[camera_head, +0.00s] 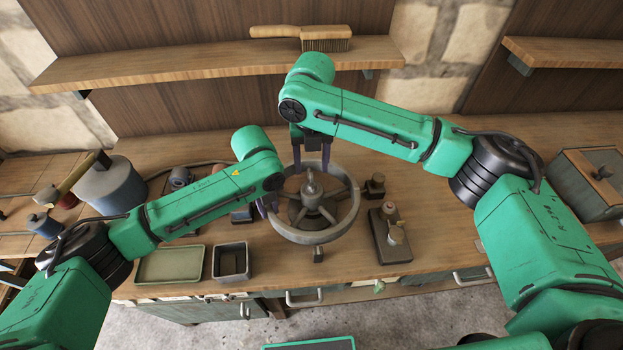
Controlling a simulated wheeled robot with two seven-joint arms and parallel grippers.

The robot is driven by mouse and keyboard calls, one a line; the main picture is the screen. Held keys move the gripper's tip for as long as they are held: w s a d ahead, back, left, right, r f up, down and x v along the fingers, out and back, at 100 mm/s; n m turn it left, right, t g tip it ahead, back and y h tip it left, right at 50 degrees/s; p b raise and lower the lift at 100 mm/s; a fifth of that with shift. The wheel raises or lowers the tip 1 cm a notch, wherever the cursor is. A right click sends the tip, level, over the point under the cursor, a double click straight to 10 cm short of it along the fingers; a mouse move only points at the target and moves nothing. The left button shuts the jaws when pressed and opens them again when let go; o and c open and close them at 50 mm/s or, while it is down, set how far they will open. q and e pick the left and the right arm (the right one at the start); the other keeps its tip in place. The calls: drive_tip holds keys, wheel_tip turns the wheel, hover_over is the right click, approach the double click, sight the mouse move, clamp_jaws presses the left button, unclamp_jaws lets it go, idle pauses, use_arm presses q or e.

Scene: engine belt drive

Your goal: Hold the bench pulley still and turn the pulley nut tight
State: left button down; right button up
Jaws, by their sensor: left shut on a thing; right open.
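The bench pulley (313,236) is a grey spoked wheel lying level on the wooden bench in the middle of the head view. The pulley nut (311,188) stands at its hub, on top of the centre post. My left gripper (268,206) is at the left side of the pulley rim and is shut on it; its fingertips are partly hidden by the arm.
A green tray (170,280) and a small grey bin (231,276) sit left of the pulley. A block with a small fitting (380,244) stands to the right. A brush (325,45) lies on the shelf above.

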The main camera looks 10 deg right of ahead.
sight(311, 185)
use_arm(q)
drive_tip(key=shift+d, duration=0.15)
use_arm(e)
wheel_tip(311, 185, down, 6)
drive_tip(key=shift+f, duration=0.2)
drive_tip(key=shift+c, duration=0.3)
clamp_jaws()
